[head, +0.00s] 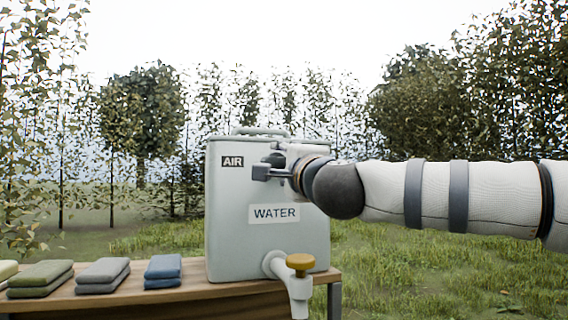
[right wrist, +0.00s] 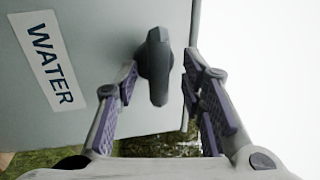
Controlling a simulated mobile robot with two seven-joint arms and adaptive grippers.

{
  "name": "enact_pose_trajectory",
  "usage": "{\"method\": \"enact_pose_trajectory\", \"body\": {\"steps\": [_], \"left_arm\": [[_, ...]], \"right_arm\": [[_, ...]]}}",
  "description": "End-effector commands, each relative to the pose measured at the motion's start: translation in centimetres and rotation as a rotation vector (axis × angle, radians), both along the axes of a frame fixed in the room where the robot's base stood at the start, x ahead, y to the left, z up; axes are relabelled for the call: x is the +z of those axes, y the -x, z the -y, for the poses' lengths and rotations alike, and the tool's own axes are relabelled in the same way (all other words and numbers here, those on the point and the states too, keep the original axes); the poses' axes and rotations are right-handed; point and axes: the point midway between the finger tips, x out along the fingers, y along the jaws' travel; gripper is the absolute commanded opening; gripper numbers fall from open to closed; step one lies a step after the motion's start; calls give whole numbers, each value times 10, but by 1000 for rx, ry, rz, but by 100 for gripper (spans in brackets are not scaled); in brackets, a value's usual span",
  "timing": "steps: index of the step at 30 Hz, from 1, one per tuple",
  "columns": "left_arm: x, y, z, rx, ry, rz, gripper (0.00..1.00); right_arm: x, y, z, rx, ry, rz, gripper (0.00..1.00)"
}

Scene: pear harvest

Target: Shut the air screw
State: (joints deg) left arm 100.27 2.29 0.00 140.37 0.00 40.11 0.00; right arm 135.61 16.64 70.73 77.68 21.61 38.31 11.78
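The pale grey-green water container (head: 232,250) stands on the wooden table, with an AIR label at its upper left and a WATER label lower down. In the right wrist view, the air screw (right wrist: 156,66) is a dark, elongated knob on the container's face. My right gripper (head: 274,166) is at the upper front of the container, beside the AIR label, and hides most of the screw in the head view. In the right wrist view, its two fingers are open on either side of the knob, with a gap showing on each side. My left gripper is not in view.
A tap with a yellow handle (head: 300,262) sticks out low on the container's front. Folded cloths in green (head: 40,274), grey (head: 102,272) and blue (head: 163,268) lie along the wooden table (head: 190,290) to the left. Grass and trees are behind.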

Motion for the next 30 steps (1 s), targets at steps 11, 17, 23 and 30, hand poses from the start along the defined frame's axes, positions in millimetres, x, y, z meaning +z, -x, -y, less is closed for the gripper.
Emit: {"method": "enact_pose_trajectory", "body": {"steps": [11,17,23,30], "left_arm": [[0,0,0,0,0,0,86],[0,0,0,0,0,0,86],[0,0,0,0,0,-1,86],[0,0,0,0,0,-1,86]], "right_arm": [[-4,21,7,2,2,0,36],[-15,71,23,2,1,0,36],[-22,105,34,0,1,0,36],[-24,112,36,0,0,0,36]]}}
